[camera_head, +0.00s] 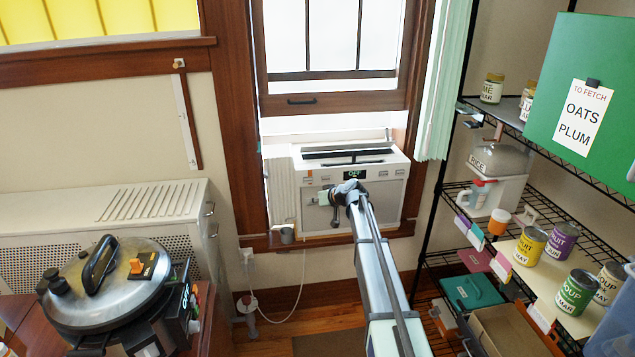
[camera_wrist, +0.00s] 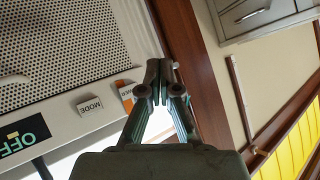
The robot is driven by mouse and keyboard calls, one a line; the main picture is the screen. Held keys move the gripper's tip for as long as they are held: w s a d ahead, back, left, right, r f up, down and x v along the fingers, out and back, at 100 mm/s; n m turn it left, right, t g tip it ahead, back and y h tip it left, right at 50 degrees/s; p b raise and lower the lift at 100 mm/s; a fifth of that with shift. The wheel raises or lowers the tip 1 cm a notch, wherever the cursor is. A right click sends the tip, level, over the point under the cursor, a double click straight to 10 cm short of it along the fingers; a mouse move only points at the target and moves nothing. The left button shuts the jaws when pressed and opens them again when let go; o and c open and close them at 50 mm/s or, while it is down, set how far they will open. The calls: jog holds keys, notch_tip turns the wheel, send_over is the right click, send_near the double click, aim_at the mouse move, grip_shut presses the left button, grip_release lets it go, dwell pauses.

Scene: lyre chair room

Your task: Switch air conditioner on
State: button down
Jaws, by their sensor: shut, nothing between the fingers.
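The white window air conditioner (camera_head: 394,203) sits in the lower window opening, and its small dark display (camera_head: 357,174) reads OFF. The wrist view shows its front upside down, with the OFF display (camera_wrist: 25,138), a MODE button (camera_wrist: 90,106) and an orange-marked power button (camera_wrist: 125,90).
A wire shelf (camera_head: 455,190) with cans and boxes stands at the right, with a green board (camera_head: 590,80) above. A pressure cooker (camera_head: 110,285) is at the lower left, beside a radiator cover (camera_head: 60,215).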

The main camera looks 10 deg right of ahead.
aim_at(308, 180)
jog(key=shift+w+d+r+n+t, duration=0.4)
jog(key=shift+w+r+n, duration=0.1)
jog(key=shift+w+n, duration=0.2)
jog(key=shift+w, duration=0.1)
jog(key=shift+w+p, duration=0.8)
jog(key=shift+w, duration=3.5)
